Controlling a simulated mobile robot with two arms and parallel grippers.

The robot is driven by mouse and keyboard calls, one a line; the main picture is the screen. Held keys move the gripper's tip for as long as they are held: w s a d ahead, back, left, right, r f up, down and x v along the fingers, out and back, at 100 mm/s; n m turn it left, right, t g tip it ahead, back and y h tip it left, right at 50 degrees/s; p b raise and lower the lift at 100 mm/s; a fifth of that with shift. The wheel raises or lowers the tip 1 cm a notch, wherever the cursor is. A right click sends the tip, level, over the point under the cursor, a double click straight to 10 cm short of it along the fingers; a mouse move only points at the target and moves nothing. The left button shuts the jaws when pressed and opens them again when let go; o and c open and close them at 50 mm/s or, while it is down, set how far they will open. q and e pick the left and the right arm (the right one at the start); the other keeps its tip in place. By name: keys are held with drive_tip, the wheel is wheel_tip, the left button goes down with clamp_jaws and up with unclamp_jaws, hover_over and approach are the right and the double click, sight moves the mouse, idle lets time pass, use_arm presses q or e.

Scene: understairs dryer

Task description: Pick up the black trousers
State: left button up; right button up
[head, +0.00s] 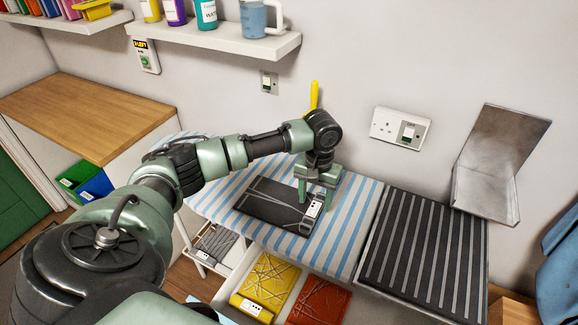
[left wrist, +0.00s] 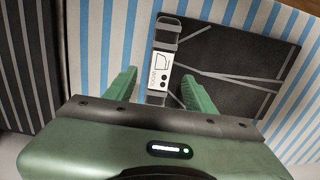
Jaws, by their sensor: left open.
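The black trousers (head: 262,203) appear as a flat, folded black bundle with pale crease lines, lying on a blue-and-white striped board (head: 345,240). A dark clip with a white label (head: 314,209) sits along their right edge. My left gripper (head: 316,194) points down over this edge, its green fingers apart. In the left wrist view, the trousers (left wrist: 235,70) lie beyond the fingers, and the label (left wrist: 159,72) shows between the open fingertips (left wrist: 160,92). I cannot tell whether the fingers touch the board. My right gripper is not in view.
Yellow (head: 267,280) and red (head: 317,304) folded bundles lie in an open drawer below the board. A grey bundle (head: 216,243) lies lower left. A black striped panel (head: 425,245) adjoins the board at right. A shelf (head: 225,42) with bottles hangs above.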

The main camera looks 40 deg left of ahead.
sight(315, 208)
use_arm(q)
wheel_tip(315, 208, down, 4)
drive_tip(key=shift+r, duration=0.2)
drive_tip(key=shift+c, duration=0.3)
clamp_jaws()
drive_tip(key=shift+w+r, duration=0.1)
drive_tip(key=shift+r, duration=0.05)
